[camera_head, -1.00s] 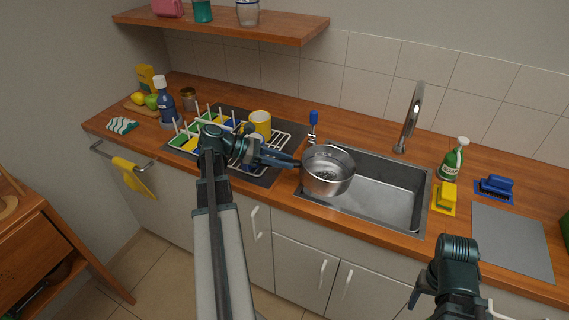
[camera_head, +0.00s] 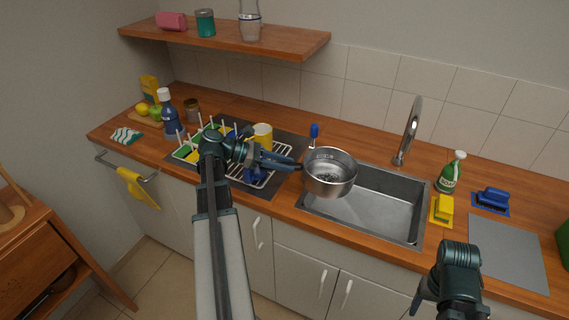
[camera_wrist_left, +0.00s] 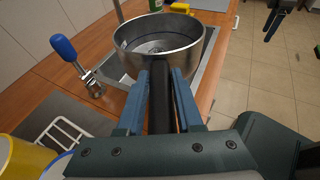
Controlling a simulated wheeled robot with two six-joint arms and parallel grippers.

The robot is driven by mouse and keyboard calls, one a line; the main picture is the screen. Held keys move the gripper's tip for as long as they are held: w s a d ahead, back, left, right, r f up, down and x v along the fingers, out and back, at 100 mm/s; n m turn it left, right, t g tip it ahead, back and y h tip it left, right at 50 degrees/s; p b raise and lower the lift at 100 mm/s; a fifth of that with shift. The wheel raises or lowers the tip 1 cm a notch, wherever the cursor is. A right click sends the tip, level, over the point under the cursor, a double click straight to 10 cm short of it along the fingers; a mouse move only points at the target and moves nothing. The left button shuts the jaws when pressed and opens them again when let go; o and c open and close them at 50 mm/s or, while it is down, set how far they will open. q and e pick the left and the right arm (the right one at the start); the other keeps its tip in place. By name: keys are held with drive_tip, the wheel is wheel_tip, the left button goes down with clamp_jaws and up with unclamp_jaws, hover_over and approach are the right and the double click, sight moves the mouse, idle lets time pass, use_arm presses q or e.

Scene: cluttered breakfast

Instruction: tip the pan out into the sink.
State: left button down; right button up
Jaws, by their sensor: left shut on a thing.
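The pan (camera_head: 331,174) is a round steel pot with a dark handle. It is held roughly level over the left part of the sink (camera_head: 378,208), with some small dark contents visible inside. My left gripper (camera_head: 290,163) is shut on the pan's handle; the left wrist view shows the dark handle (camera_wrist_left: 161,97) between the two blue fingers, with the pan (camera_wrist_left: 158,45) beyond them. The sink's basin looks empty where it shows; the pan hides its left part. My right arm is at the lower right, and its fingertips are not clear.
A tall tap (camera_head: 409,131) stands behind the sink. A blue-handled tool (camera_head: 313,134) stands just behind the pan. A dish rack with a yellow mug (camera_head: 262,136) is left of it. A green bottle (camera_head: 450,172), yellow sponge (camera_head: 442,208) and blue brush (camera_head: 491,199) are right of the sink.

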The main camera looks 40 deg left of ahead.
use_arm(q)
drive_tip(key=shift+r, duration=0.1)
drive_tip(key=shift+r+p, duration=0.7)
drive_tip(key=shift+p, duration=0.1)
drive_tip(key=shift+f, duration=0.1)
